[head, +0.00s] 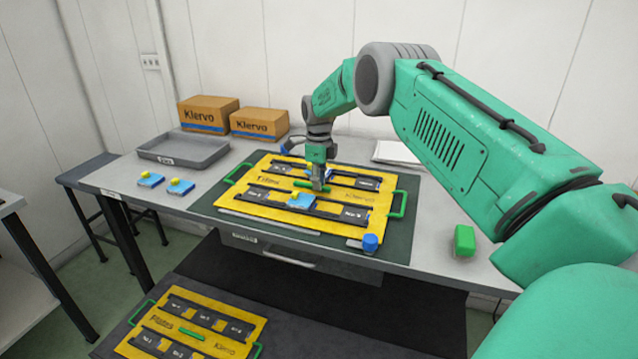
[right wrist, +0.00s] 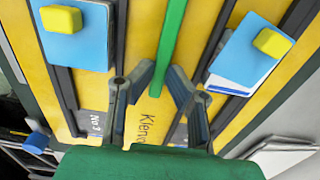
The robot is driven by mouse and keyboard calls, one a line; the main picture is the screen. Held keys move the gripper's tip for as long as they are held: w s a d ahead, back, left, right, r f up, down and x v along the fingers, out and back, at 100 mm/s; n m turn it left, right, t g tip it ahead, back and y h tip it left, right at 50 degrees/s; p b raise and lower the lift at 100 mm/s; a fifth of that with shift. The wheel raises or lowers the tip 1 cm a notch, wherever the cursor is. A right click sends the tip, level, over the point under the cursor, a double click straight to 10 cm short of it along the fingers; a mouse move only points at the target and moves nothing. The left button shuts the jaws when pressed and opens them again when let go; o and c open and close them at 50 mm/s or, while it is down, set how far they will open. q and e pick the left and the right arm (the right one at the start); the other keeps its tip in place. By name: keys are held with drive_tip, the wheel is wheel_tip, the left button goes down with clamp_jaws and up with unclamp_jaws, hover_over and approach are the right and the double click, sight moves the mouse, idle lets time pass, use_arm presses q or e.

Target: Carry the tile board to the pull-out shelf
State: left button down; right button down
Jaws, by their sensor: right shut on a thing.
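The yellow tile board (head: 350,195) lies on a dark green mat on the table, with green handles at its two ends and dark slotted rails. My right gripper (head: 320,187) is over its middle, shut on the green centre bar (head: 303,184). In the right wrist view the bar (right wrist: 172,45) runs between the fingers (right wrist: 165,85). Blue tiles with yellow knobs (right wrist: 70,35) sit on the board. A dark shelf surface (head: 330,315) shows low in front of the table; I cannot tell if it is the pull-out shelf. My left gripper is out of view.
A second yellow board (head: 195,325) lies lower left on a dark surface. A grey tray (head: 183,150), two blue tiles (head: 150,180) and cardboard boxes (head: 207,114) stand at the left. A blue stamp-like piece (head: 370,243) and green block (head: 464,240) are at the right.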

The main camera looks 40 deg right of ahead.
drive_tip(key=shift+r+p, duration=2.45)
drive_tip(key=shift+r, duration=0.6)
